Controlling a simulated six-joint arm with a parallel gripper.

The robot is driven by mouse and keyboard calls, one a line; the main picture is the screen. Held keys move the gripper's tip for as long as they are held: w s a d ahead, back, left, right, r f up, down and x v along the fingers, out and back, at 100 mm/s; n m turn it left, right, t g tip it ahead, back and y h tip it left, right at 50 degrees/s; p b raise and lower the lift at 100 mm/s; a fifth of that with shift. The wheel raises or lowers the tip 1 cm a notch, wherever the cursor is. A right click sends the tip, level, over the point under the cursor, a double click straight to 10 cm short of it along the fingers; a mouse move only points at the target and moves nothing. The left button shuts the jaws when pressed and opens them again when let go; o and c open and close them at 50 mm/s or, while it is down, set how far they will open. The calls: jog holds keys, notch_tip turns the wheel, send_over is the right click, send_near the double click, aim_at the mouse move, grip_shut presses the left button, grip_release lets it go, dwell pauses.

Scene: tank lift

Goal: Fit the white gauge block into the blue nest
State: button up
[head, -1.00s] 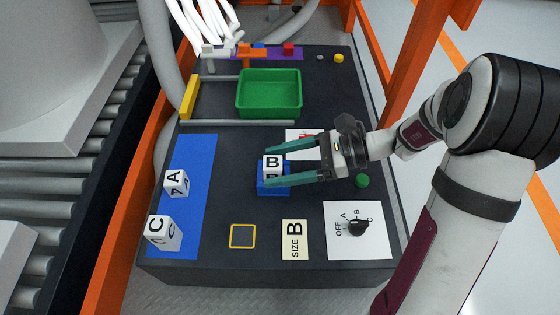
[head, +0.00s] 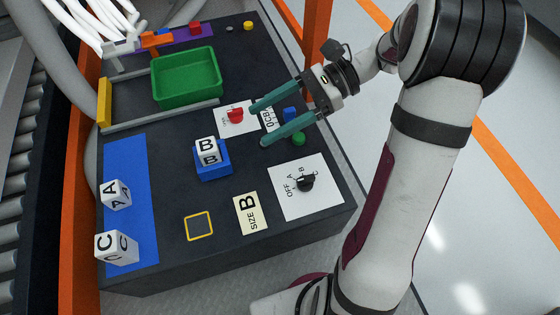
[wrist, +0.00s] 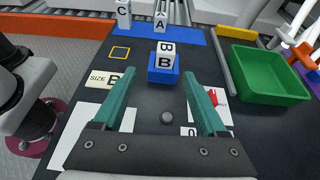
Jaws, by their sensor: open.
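The white gauge block marked B (head: 207,151) sits upright in the blue nest (head: 213,173), its upper part standing above the nest. In the wrist view the block (wrist: 165,55) is seated in the nest (wrist: 163,75), ahead of my fingers. My gripper (head: 258,126) is open and empty, up and to the right of the nest, apart from the block. In the wrist view its two green fingers (wrist: 156,76) are spread wide. White blocks A (head: 116,194) and C (head: 117,248) stand on the blue strip at the left.
A SIZE B card (head: 247,213) and a yellow square outline (head: 199,226) lie in front of the nest. A black selector knob (head: 305,182) is on a white panel at right. A green tray (head: 187,79) stands behind. A red knob (head: 236,115) is near my fingers.

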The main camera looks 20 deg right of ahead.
jog(key=s+a+n+h, duration=0.2)
jog(key=s, duration=0.2)
jog(key=s+a+n+g+h, duration=0.1)
jog(key=s+a+n+h, duration=0.1)
jog(key=s, duration=0.3)
jog(key=s+a+n+g+h, duration=0.1)
jog(key=s+n+h, duration=0.2)
jog(key=s+h, duration=0.1)
jog(key=shift+s+a+f+n, duration=0.3)
jog(key=shift+s+a+n, duration=0.05)
jog(key=shift+a+n, duration=0.05)
jog(key=s+d+f+n+t+h, duration=0.2)
jog(key=s+n+h, duration=0.1)
jog(key=s+n, duration=0.1)
jog(key=shift+s+f+h, duration=0.4)
jog(key=shift+s, duration=0.2)
jog(key=shift+c, duration=0.2)
